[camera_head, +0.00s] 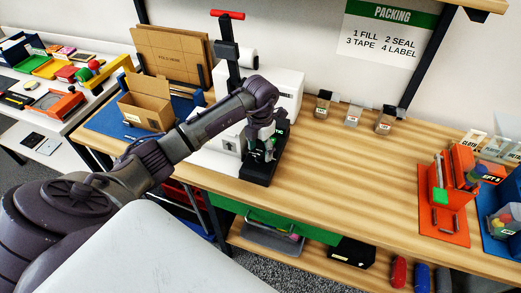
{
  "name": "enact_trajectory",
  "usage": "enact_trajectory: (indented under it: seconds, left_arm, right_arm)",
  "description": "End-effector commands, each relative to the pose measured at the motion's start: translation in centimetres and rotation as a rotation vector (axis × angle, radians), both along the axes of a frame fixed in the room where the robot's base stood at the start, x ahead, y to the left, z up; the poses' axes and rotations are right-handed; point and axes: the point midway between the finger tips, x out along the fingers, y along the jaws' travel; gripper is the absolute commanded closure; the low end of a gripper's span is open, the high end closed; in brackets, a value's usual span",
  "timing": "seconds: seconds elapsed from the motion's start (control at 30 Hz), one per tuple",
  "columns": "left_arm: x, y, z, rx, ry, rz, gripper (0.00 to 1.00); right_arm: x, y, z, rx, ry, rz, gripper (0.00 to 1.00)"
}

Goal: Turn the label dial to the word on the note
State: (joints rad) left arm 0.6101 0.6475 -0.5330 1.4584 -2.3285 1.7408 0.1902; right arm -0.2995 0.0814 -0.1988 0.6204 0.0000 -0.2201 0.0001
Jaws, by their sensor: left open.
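My left arm comes in from the left and ends in my left gripper (264,152), which is open and points down in front of a white machine (285,86). The gripper is right beside a dark panel with light letters (282,131), of which only the end, like "TIC", shows. The gripper and arm cover most of the machine's front. I cannot make out a dial or which word it is set to, nor whether the fingers touch anything. I see no note that I can read as the one meant. My right gripper is not in view.
A black press with a red handle (228,14) stands close to my left arm. An open cardboard box (148,101) stands left. Several small containers (353,116) stand at the back. An orange device (444,200) is at the right. The wooden bench (350,175) is clear between.

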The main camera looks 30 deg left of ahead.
Motion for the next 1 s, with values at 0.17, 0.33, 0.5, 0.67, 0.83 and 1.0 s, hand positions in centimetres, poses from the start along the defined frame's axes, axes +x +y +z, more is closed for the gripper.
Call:
enact_trajectory:
  seconds: [0.17, 0.33, 0.5, 0.67, 0.83, 1.0]
  left_arm:
    - [0.0, 0.0, -1.8, -0.002, 0.0, 0.001, 0.4]
    - [0.0, -0.1, -2.3, -0.001, -0.001, -0.001, 0.4]
    - [0.0, 0.0, -2.3, -0.001, -0.001, -0.001, 0.4]
    - [0.0, 0.0, -2.3, -0.001, -0.001, -0.001, 0.63]
    - [0.0, 0.0, -2.3, -0.001, -0.001, -0.001, 0.92]
    - [0.0, 0.0, -2.3, -0.001, -0.002, -0.003, 1.0]
  right_arm:
    - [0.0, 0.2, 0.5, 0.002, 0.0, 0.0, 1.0]
    - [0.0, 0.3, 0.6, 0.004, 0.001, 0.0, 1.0]
    - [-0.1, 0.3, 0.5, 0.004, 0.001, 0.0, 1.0]
    - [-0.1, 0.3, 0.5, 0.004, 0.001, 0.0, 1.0]
    - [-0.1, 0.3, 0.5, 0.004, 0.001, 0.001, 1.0]
    - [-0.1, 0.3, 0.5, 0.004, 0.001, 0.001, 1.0]
